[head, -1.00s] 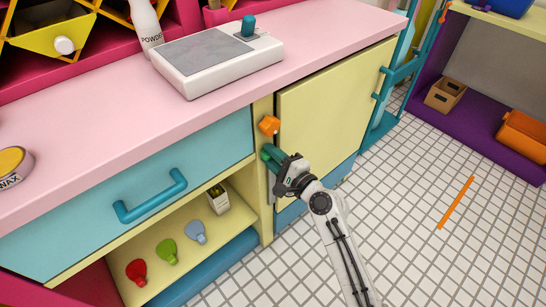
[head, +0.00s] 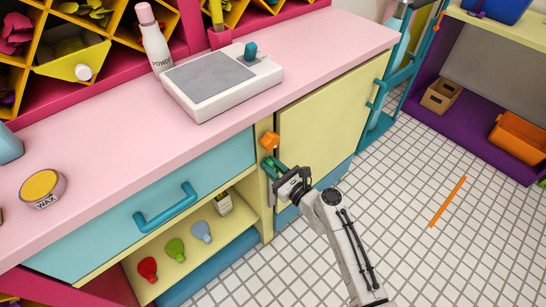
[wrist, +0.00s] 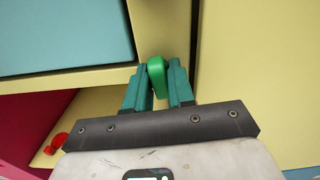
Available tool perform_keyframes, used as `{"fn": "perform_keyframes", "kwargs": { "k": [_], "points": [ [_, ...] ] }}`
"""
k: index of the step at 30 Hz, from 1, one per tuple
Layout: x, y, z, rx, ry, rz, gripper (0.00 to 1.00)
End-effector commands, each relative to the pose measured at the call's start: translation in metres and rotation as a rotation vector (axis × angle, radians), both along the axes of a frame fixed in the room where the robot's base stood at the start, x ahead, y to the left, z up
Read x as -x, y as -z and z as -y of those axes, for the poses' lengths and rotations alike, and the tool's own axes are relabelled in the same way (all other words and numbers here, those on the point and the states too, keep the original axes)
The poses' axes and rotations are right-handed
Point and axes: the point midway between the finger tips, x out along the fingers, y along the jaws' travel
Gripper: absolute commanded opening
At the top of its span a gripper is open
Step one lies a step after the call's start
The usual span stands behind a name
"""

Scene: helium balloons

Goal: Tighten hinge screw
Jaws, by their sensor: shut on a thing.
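The yellow cabinet door (head: 325,115) is closed, at the right end of the pink-topped counter. An orange knob-like piece (head: 270,140) sticks out from the frame by the door's left edge, on the hinge side. Below it, my gripper (head: 270,167) is at the same frame strip, its teal fingers pointing at the cabinet. In the wrist view, my gripper (wrist: 158,88) is shut on a green knob-like piece (wrist: 157,72), one finger on each side. The fingers hide most of it in the head view. The screw itself and how deep it sits cannot be seen.
Left of my gripper are a blue drawer (head: 130,215) and an open shelf with red, green and blue bulb-shaped pieces (head: 175,250) and a small box. A scale-like device (head: 222,82) stands on the counter. Tiled floor at right is free except an orange strip (head: 447,202).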

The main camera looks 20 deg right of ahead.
Motion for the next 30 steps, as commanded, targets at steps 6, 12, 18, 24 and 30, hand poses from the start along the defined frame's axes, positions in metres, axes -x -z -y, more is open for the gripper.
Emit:
{"fn": "perform_keyframes", "kwargs": {
  "k": [6, 12, 18, 24, 30],
  "points": [
    [0.001, 0.002, 0.000, -0.056, -0.001, -0.019, 0.41],
    [0.000, 0.001, 0.000, -0.053, -0.001, -0.017, 0.44],
    [0.010, 0.000, 0.004, -0.052, 0.001, -0.018, 0.44],
    [0.037, 0.000, 0.013, -0.051, 0.002, -0.018, 0.44],
    [0.060, 0.000, 0.019, -0.050, 0.000, -0.017, 0.44]
  ]
}}
